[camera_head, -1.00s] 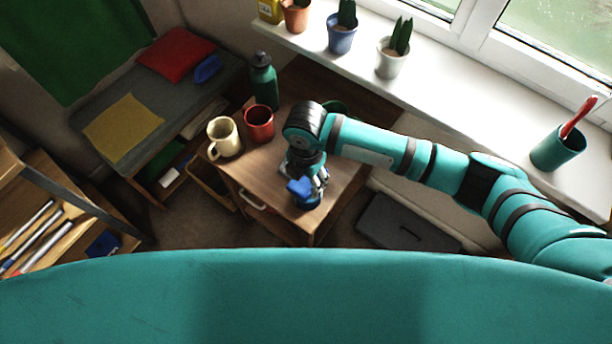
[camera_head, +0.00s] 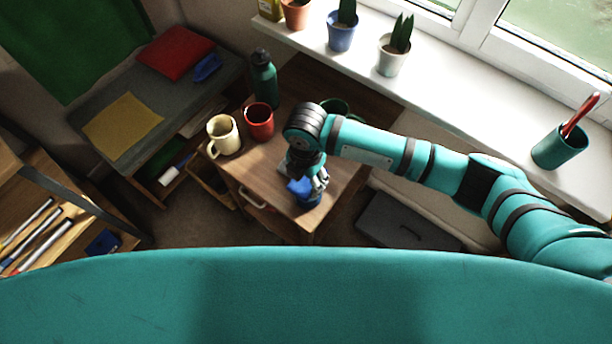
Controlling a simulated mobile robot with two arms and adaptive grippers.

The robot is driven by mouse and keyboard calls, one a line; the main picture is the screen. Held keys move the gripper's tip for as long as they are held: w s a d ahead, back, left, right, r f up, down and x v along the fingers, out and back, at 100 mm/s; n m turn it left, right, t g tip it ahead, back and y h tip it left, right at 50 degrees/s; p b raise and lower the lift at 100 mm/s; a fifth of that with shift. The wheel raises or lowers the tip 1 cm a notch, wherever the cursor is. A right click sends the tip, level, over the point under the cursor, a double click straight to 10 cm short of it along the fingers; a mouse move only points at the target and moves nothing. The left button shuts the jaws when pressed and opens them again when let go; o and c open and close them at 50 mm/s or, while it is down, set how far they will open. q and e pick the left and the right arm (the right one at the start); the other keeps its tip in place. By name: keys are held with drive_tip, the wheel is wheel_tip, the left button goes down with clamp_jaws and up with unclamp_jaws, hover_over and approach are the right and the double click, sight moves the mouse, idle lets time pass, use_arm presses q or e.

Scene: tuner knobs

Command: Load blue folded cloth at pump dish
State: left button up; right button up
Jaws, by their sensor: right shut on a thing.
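My right gripper (camera_head: 312,180) points down over the front of the small wooden cabinet and is shut on a small blue thing (camera_head: 297,186), which looks like the blue folded cloth. A round blue dish-like thing (camera_head: 309,204) sits on the cabinet top right below the fingers. The held blue piece is at or just above its rim; I cannot tell whether they touch. The gripper and wrist hide part of both. No pump shows clearly. My left gripper is not in view.
A cream mug (camera_head: 223,136), a red mug (camera_head: 260,122) and a green bottle (camera_head: 264,80) stand behind on the cabinet (camera_head: 338,192). A grey bench (camera_head: 92,105) at left holds a yellow cloth (camera_head: 122,125), a red cloth (camera_head: 174,53) and a blue item (camera_head: 206,68).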

sight(306, 179)
drive_tip(key=shift+f, duration=0.35)
idle(0.7)
wheel_tip(306, 179, up, 7)
drive_tip(key=p, duration=0.7)
drive_tip(key=shift+r, duration=0.1)
idle(0.8)
